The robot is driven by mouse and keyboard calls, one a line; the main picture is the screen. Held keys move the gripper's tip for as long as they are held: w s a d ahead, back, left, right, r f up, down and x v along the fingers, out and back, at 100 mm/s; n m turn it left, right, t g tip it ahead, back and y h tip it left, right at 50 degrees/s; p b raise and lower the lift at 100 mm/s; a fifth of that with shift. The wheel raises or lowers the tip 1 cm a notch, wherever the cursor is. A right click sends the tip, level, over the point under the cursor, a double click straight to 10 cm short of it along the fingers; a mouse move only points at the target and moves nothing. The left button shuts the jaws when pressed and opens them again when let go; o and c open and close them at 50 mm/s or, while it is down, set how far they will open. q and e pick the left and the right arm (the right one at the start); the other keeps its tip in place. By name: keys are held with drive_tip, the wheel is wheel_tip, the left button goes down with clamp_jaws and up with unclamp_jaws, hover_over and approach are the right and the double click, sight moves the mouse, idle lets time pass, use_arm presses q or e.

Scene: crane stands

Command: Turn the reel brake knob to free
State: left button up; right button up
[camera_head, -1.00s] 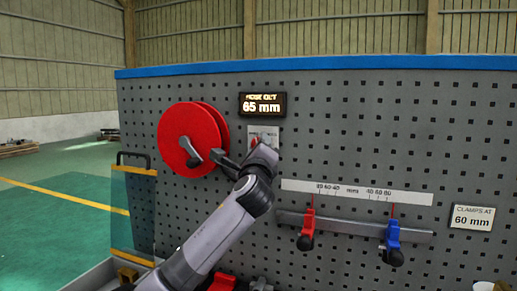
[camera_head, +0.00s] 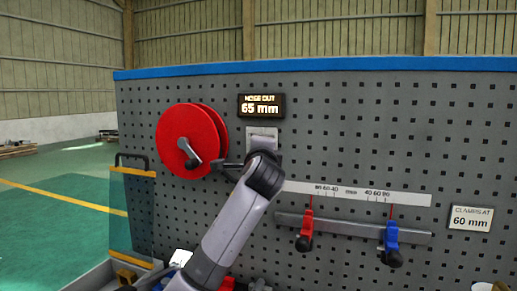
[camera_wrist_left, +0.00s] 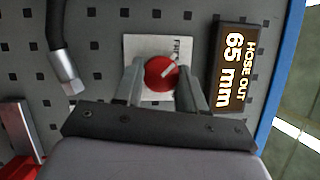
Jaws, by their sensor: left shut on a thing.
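The red brake knob (camera_wrist_left: 158,76) with a white pointer line sits on a pale plate (camera_wrist_left: 132,48) in the left wrist view. My left gripper (camera_wrist_left: 160,84) has its two fingers on either side of the knob and is shut on it. The pointer slants to the upper right, near the partly visible "FREE" label (camera_wrist_left: 177,46). In the head view the plate (camera_head: 262,132) shows below the display, and my left wrist hides the knob. The red reel (camera_head: 182,137) with its dark crank hangs left of the plate. My right gripper is not in view.
A display (camera_head: 262,105) reading "HOSE OUT 65 mm" is above the plate. A hose end with a metal fitting (camera_wrist_left: 68,84) is beside the knob. Red (camera_head: 306,228) and blue (camera_head: 391,236) clamps sit on a rail at the right, near a "CLAMPS AT 60 mm" sign (camera_head: 471,218).

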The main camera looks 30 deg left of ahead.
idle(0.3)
use_arm(q)
drive_tip(key=o, duration=1.1)
drive_tip(key=shift+c, duration=0.2)
drive_tip(key=b+v, duration=0.2)
drive_tip(key=v, duration=0.5)
drive_tip(key=shift+s, duration=0.15)
